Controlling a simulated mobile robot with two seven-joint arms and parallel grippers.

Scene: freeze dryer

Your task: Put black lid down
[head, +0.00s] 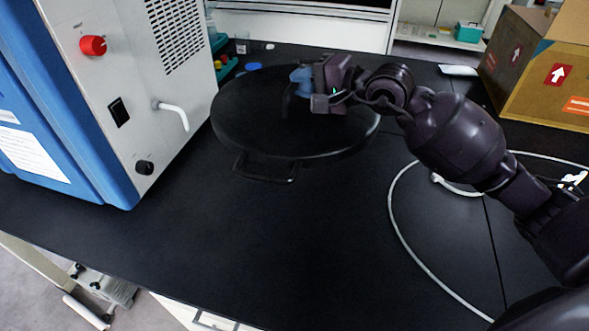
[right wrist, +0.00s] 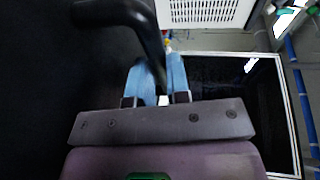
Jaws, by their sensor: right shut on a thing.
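The black lid (head: 260,125) is a large round dark disc over the black bench, right of the freeze dryer. It looks roughly level; I cannot tell whether it touches the bench. A dark loop handle (head: 266,178) shows at its near edge. My right gripper (head: 297,82) reaches in from the right over the lid's far half, its blue fingers at a black handle on top. In the right wrist view the blue fingers (right wrist: 160,80) are shut around the curved black handle (right wrist: 135,20). My left gripper is out of view.
The blue and white freeze dryer (head: 155,90) stands close at the left, with a red knob and a white spout. A cardboard box (head: 545,80) stands at the back right. A white cable (head: 405,235) loops over the right side. The front middle bench is clear.

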